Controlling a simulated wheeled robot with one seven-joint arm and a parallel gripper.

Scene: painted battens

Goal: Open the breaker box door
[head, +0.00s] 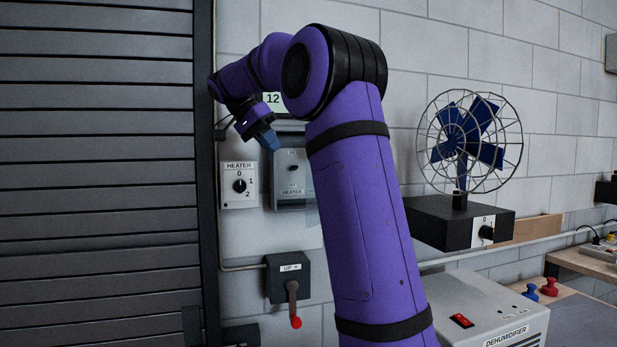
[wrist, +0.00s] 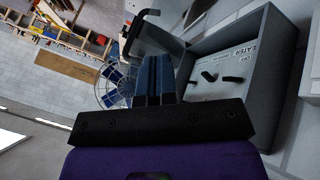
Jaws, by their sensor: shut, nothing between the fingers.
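The grey breaker box (head: 291,206) hangs on the wall left of my upper arm in the head view. Its inside shows, with a small switch and a HEATER label. In the wrist view the box (wrist: 273,70) stands open at the right, with dark switches on its panel. A grey panel (wrist: 158,42) that looks like its door stands out from the box's edge, with a black handle (wrist: 140,28). In the head view my arm hides most of that side. My gripper (head: 271,142) is shut and empty in front of the box's upper left; its blue fingers show in the wrist view (wrist: 155,62).
A HEATER dial (head: 239,185) sits left of the box. A lever switch (head: 289,277) with a red knob is below. A caged fan (head: 469,141) on a black box and a dehumidifier (head: 490,310) stand at the right. A dark slatted shutter (head: 95,170) fills the left.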

